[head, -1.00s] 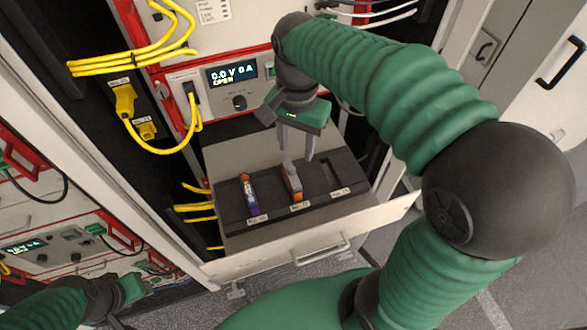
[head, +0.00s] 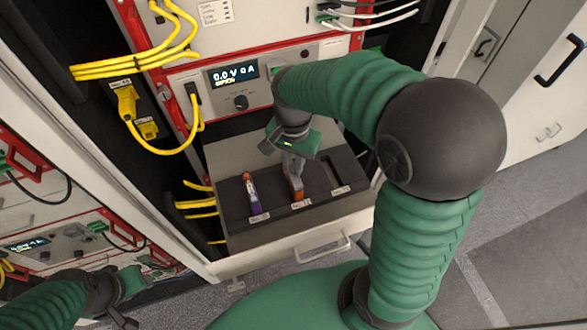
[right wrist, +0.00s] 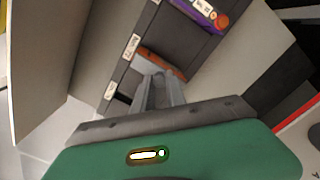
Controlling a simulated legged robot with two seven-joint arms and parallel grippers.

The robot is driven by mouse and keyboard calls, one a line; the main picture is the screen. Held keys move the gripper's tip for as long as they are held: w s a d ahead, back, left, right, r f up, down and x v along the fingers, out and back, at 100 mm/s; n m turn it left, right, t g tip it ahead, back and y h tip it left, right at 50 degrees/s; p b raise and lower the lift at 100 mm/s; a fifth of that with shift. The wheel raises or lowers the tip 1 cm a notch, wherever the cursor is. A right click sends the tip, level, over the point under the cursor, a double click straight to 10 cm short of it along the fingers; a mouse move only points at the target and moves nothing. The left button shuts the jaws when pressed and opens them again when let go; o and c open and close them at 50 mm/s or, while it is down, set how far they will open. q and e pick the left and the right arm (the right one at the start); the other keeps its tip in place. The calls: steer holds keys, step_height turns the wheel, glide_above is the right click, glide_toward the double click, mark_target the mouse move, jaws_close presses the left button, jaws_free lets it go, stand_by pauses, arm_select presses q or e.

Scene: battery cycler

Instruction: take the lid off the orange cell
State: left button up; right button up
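My right gripper (head: 293,172) points down at the top of this cell. Its fingers are close together and appear shut on the lid; they also show in the right wrist view (right wrist: 158,88). My left gripper (head: 128,302) is at the lower left, far from the cell, and its fingers are unclear.
The right slot (head: 335,177) looks empty. The drawer front (head: 285,255) has a handle. Behind is a cycler with a lit display (head: 233,75); yellow cables (head: 165,150) hang at the left.

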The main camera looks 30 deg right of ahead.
jaws_close()
steer(key=shift+a, duration=0.2)
steer(key=shift+s+a+r, duration=0.1)
steer(key=shift+r, duration=0.1)
